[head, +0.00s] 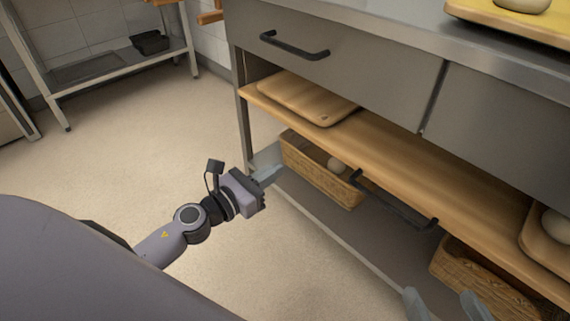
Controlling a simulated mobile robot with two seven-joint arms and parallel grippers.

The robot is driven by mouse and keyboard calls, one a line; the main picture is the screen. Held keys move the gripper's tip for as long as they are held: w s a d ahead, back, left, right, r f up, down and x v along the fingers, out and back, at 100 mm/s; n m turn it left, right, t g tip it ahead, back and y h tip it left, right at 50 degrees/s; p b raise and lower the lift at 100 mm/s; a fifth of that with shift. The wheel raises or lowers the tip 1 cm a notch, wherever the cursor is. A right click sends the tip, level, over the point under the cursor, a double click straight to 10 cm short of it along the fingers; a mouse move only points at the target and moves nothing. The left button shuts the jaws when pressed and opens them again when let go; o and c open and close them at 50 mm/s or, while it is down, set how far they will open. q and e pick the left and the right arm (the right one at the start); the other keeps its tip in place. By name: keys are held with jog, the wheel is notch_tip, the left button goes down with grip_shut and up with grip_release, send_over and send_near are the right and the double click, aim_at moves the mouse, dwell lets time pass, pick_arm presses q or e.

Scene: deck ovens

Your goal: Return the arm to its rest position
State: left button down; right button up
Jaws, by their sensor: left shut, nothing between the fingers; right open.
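My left arm comes in from the lower left. Its gripper (268,175) is shut and empty, with its fingertips close to the left front corner of the steel counter's lower level. I cannot tell whether they touch it. My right gripper (444,304) shows only as two grey fingers at the bottom edge, spread apart with nothing visible between them. The rest of my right arm is out of view.
The steel counter (345,58) has a drawer handle (295,46), a dark lower handle (395,201) and a wooden shelf (400,157) bearing a board (306,96). Wicker baskets (318,172) (475,279) sit below. Floor at left is clear, up to a metal rack (110,73).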

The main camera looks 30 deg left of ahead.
pick_arm(q)
jog(key=shift+v, duration=0.9)
pick_arm(e)
jog(key=shift+d+r, duration=0.15)
jog(key=shift+r, duration=0.05)
